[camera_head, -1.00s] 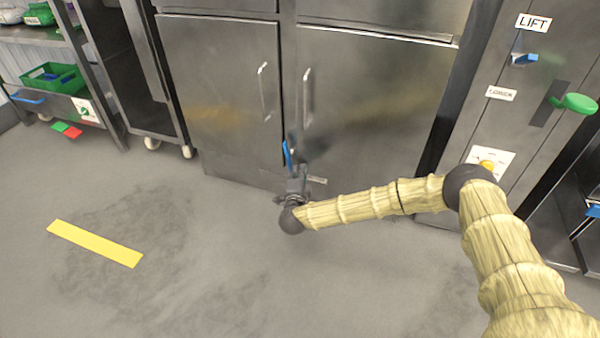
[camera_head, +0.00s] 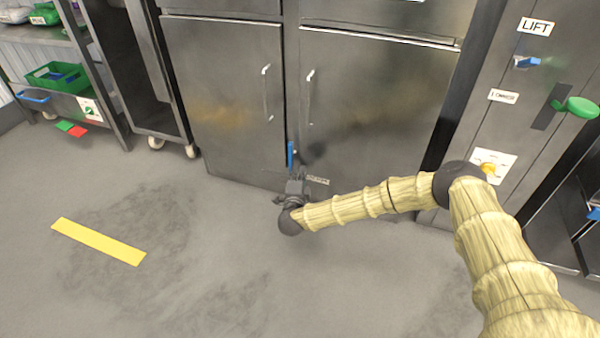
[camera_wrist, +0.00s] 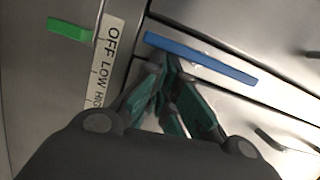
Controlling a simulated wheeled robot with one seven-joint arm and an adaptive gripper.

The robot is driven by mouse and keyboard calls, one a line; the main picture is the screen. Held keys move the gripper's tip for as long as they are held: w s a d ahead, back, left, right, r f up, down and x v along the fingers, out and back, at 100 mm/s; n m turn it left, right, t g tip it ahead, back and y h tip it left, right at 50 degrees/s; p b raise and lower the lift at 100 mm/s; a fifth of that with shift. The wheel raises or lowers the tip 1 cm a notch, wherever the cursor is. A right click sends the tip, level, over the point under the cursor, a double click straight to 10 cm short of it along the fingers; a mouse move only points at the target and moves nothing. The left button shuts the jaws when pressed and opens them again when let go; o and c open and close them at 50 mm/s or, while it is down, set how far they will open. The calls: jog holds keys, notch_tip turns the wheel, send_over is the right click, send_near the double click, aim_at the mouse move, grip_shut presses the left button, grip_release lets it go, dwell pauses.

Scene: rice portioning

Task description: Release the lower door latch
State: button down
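The blue latch bar (camera_head: 290,154) stands nearly upright low at the seam between the two steel cabinet doors. In the wrist view the same blue bar (camera_wrist: 200,58) lies slanted across the top, just beyond my fingertips. My gripper (camera_head: 297,182) is low in front of the doors, right below the bar. In the wrist view the fingers of my gripper (camera_wrist: 165,68) converge with tips together and nothing visible between them. The tips are at or very near the bar's left part; contact cannot be told.
A label strip reading OFF, LOW (camera_wrist: 104,65) and a green bar (camera_wrist: 70,29) are close by on the left in the wrist view. Door handles (camera_head: 309,97) stand above. A panel with a LIFT label (camera_head: 535,26) is at right. The floor at left is open, with a yellow strip (camera_head: 98,242).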

jog(key=shift+s+d+r+p, duration=0.1)
jog(key=shift+s+d+p, duration=0.05)
jog(key=shift+s+p, duration=0.2)
jog(key=d, duration=0.2)
jog(key=d+p, duration=0.1)
jog(key=shift+s+d, duration=0.2)
jog(key=shift+s, duration=0.1)
jog(key=p, duration=0.4)
send_near(310, 167)
jog(key=shift+s+a+f, duration=0.1)
jog(key=shift+s+f, duration=0.05)
jog(key=shift+s, duration=0.75)
jog(key=shift+s+a+f, duration=0.1)
jog(key=shift+s, duration=0.8)
